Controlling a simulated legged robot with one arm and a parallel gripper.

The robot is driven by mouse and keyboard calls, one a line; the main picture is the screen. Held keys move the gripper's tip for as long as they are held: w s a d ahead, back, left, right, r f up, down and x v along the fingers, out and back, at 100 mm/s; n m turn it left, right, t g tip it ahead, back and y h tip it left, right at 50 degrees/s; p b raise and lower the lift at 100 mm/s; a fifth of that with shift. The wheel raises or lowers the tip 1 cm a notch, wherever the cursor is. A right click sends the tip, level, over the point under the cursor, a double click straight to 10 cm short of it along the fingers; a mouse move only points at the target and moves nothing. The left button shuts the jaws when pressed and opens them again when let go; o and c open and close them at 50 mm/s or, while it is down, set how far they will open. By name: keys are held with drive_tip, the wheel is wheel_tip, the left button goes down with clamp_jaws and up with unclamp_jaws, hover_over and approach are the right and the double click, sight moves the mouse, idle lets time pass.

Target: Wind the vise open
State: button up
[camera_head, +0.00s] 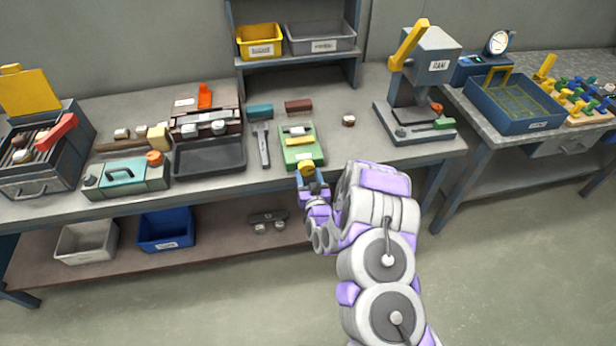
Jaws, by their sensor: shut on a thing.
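The vise (304,155) has a green body and stands at the front edge of the workbench. A small pale and grey part (297,130) sits at its far end, with a yellow bar in front of it. How wide the jaws stand is too small to tell. A yellow handle (306,167) is at the vise's near end, over the bench edge. My gripper (309,175), with blue fingers, is shut on this handle. The fingers hide its lower part.
A wrench-like tool (262,146) and a dark tray (209,156) lie left of the vise. Teal (260,111) and dark red (298,106) blocks lie behind it. An arbor press (419,85) stands to the right. Bench between vise and press is mostly clear.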

drive_tip(key=c, duration=0.5)
